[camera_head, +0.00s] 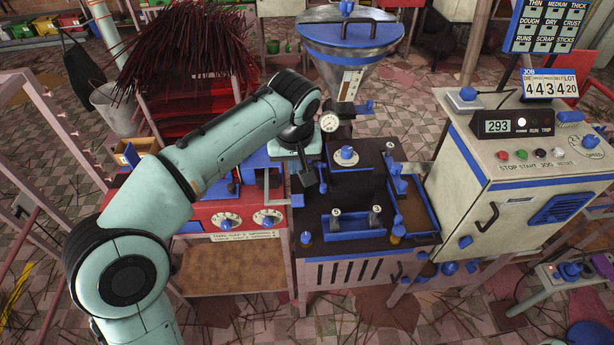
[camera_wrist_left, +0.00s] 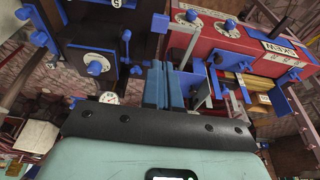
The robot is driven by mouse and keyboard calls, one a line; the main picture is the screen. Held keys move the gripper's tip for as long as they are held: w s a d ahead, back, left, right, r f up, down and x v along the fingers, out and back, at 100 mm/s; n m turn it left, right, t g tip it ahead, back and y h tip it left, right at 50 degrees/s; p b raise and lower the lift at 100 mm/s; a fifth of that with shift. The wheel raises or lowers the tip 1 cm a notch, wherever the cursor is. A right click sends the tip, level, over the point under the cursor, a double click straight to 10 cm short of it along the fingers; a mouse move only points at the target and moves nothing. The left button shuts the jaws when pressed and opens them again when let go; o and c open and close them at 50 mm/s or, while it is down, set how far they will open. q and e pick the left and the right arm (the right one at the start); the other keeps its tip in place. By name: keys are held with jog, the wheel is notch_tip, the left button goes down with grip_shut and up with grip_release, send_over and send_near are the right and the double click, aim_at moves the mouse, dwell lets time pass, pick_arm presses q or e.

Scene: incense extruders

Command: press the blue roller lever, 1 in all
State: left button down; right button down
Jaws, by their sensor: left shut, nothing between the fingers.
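My left gripper (camera_head: 308,182) points down beside the left edge of the dark extruder block (camera_head: 300,255), near the red machine. In the left wrist view its two fingers (camera_wrist_left: 164,86) are shut together with nothing between them. Several blue levers and knobs are in view, and I cannot tell for certain which is the roller lever. One blue lever (camera_head: 398,180) stands on the right of the dark block. In the left wrist view an upright blue lever (camera_wrist_left: 127,42) shows left of the fingers, apart from them. My right gripper is in neither view.
A red machine (camera_head: 190,222) with white dials stands left of the block. A metal hopper (camera_head: 352,52) rises behind it. A cream control cabinet (camera_head: 518,168) stands to the right. A heap of dark red sticks (camera_head: 185,45) lies behind my left arm.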

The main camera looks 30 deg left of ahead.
aim_at(296, 198)
pick_arm(q)
jog(key=shift+w+r, duration=0.1)
jog(key=shift+w, duration=0.05)
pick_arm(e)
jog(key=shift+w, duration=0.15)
pick_arm(q)
jog(key=shift+s, duration=0.25)
